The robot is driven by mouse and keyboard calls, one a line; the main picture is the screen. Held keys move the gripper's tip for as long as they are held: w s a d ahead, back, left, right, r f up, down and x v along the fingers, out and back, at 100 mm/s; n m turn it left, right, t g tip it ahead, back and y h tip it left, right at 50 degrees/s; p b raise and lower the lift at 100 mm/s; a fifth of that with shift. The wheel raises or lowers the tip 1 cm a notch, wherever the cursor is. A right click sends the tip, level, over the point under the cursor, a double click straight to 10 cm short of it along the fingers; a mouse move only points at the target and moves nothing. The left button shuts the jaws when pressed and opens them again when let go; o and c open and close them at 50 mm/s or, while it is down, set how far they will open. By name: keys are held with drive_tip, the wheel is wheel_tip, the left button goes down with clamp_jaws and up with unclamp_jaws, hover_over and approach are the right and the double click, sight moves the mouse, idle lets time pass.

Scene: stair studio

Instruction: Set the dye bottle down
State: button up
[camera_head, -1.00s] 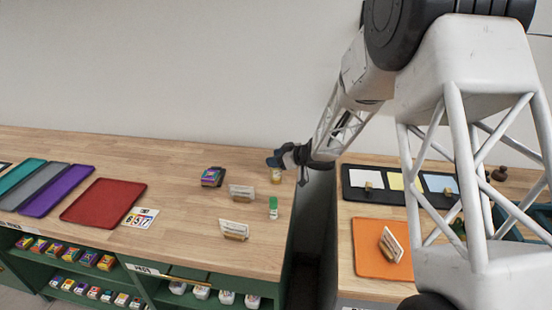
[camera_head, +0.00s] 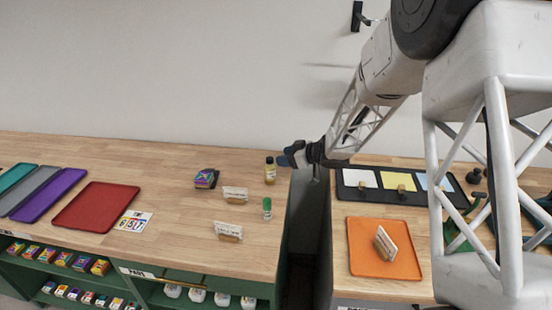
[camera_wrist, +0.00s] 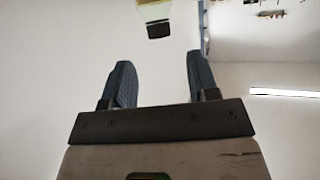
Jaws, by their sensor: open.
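The dye bottle (camera_head: 270,172), with a yellowish body and a black cap, stands upright near the back right corner of the left wooden counter (camera_head: 165,165). My gripper (camera_head: 290,157) is just to the right of the bottle, open and apart from it. In the wrist view my gripper (camera_wrist: 160,80) has its two dark fingers spread with nothing between them. The bottle (camera_wrist: 153,12) shows there at the top edge, beyond the fingertips, with its dark cap toward me and its far end cut off.
A small green-topped bottle (camera_head: 267,208), two cards in holders (camera_head: 235,194) (camera_head: 229,231) and a stack of colourful packs (camera_head: 206,178) stand nearby. A red tray (camera_head: 95,207) lies left. A gap separates this counter from the right one, with its orange tray (camera_head: 362,247).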

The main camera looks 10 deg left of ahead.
drive_tip(key=shift+v, duration=2.55)
drive_tip(key=s+d+r+m+t+h, duration=0.2)
drive_tip(key=d+r+m+t+h, duration=0.35)
drive_tip(key=d+r, duration=0.5)
drive_tip(key=s+d+r+m+t+h, duration=0.1)
drive_tip(key=s+d+r+m+h, duration=0.1)
drive_tip(key=s+d+r+h, duration=0.25)
drive_tip(key=s+d+r+m+h, duration=0.1)
drive_tip(key=s+d+m+h, duration=0.15)
drive_tip(key=s+d, duration=0.35)
drive_tip(key=s+d+f+m+g, duration=0.1)
drive_tip(key=s+m+g, duration=0.3)
drive_tip(key=s, duration=3)
drive_tip(key=f+g, duration=0.1)
drive_tip(key=g, duration=0.3)
drive_tip(key=shift+d+m, duration=0.2)
drive_tip(key=shift+m, duration=0.1)
